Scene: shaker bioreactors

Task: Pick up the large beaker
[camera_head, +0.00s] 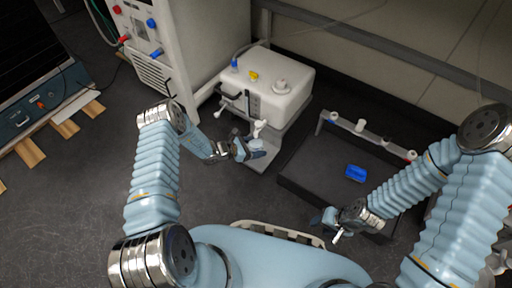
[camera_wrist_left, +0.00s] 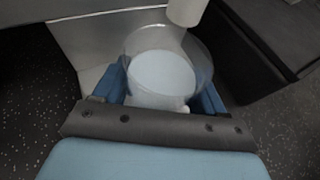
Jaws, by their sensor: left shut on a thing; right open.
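The large beaker (camera_wrist_left: 168,62) is a wide, clear round vessel with a pale bottom or contents, in the left wrist view. It sits between the two blue fingers of my left gripper (camera_wrist_left: 165,100), which is shut on it. In the head view my left gripper (camera_head: 254,151) is at the front of the white machine, and the beaker (camera_head: 257,143) shows there only as a small pale shape, partly hidden by the fingers. My right gripper (camera_head: 330,222) is open and empty in front of the dark tray.
The white machine (camera_head: 268,82) stands just behind the beaker, and a white spout (camera_wrist_left: 186,10) hangs close over its rim. A dark tray (camera_head: 318,172) with a blue object (camera_head: 355,173) lies to the right. A large cabinet (camera_head: 185,40) stands behind left.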

